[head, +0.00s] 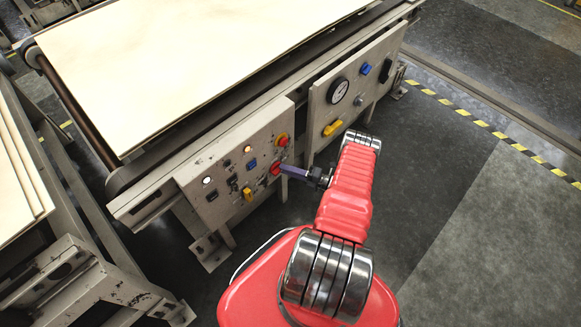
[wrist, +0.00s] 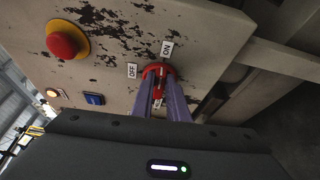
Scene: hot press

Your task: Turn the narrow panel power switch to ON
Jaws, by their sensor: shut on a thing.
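The red rotary power switch (wrist: 157,71) sits on the worn beige control panel (wrist: 120,45). An OFF label (wrist: 132,71) is at its left and an ON label (wrist: 167,49) above it in the wrist view. My gripper (wrist: 160,80) is shut on the switch, with its purple fingers on either side of the knob. The fingers hide part of the knob, and I cannot tell for sure which label it points to. In the head view my gripper (head: 281,169) reaches the switch (head: 275,169) from the right, at the panel's right part.
A red push button on a yellow base (wrist: 65,42), a blue switch (wrist: 94,99) and a lit lamp (wrist: 53,93) are near. A second panel (head: 352,100) with a gauge and a yellow handle (head: 332,128) stands to the right. Open floor (head: 440,180) lies right of my arm.

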